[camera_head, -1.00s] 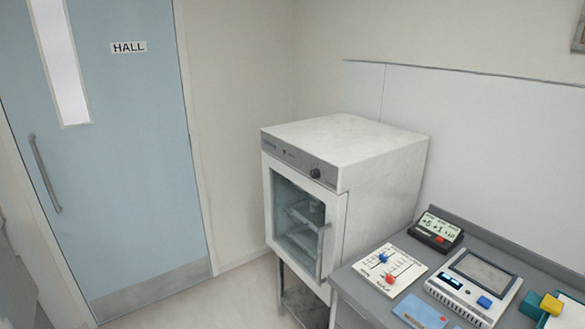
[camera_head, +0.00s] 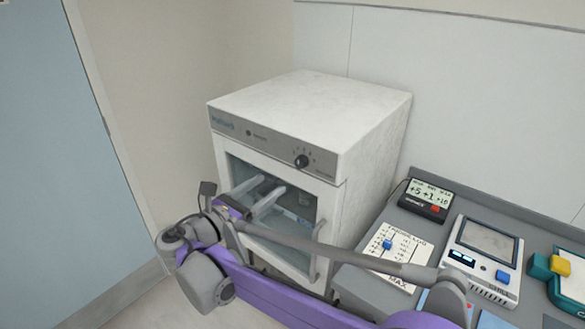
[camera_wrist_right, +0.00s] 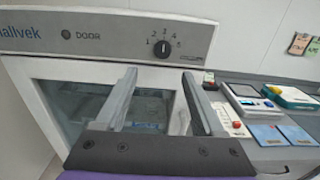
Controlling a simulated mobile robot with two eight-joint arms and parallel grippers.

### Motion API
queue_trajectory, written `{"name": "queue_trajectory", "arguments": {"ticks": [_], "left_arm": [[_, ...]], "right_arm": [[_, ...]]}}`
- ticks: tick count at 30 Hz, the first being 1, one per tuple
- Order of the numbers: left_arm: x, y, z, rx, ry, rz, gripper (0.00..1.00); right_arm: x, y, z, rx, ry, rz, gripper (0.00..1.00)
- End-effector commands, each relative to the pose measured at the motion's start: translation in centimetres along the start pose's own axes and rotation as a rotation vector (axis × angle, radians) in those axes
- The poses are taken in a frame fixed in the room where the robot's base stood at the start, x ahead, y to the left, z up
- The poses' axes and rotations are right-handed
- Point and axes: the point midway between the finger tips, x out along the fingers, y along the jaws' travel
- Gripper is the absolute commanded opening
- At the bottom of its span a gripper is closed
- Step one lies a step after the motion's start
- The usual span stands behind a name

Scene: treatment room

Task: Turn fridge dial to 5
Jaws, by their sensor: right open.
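The small white fridge (camera_head: 318,122) stands against the wall with a grey control strip along its top front. Its black dial (camera_head: 302,161) is at the right of that strip. In the right wrist view the dial (camera_wrist_right: 163,49) has the numbers 1 to 5 around its upper side; its pointer is too small to read surely. My right gripper (camera_head: 273,183) is open and empty in front of the fridge's glass door, lower than the dial and apart from it. In the wrist view its fingers (camera_wrist_right: 158,74) reach up towards the strip, with the dial above the gap between them.
The fridge door handle (camera_head: 317,250) is at the door's right edge. A blue door (camera_head: 45,150) is at the left.

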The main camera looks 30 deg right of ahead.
Motion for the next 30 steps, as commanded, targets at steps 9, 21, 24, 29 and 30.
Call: {"name": "queue_trajectory", "arguments": {"ticks": [9, 21, 24, 29, 30], "left_arm": [[-0.8, 0.0, -0.7, 0.0, 0.006, 0.0, 0.5], [-1.3, 0.0, -1.3, 0.0, 0.011, 0.0, 0.5], [-1.3, 0.0, -1.3, 0.0, 0.011, 0.0, 0.5], [-1.3, 0.0, -1.3, 0.0, 0.011, 0.0, 0.5], [-1.3, 0.0, -1.3, 0.0, 0.011, 0.0, 0.5]], "right_arm": [[5.5, -0.1, 0.2, 0.0, -0.002, -0.005, 0.71], [10.3, -0.1, 0.1, 0.001, 0.001, -0.001, 0.71], [10.4, -0.1, 0.0, 0.001, 0.001, -0.001, 0.71], [10.4, -0.1, 0.0, 0.001, 0.001, 0.0, 0.71], [10.4, -0.1, 0.0, 0.001, 0.001, 0.0, 0.69]]}}
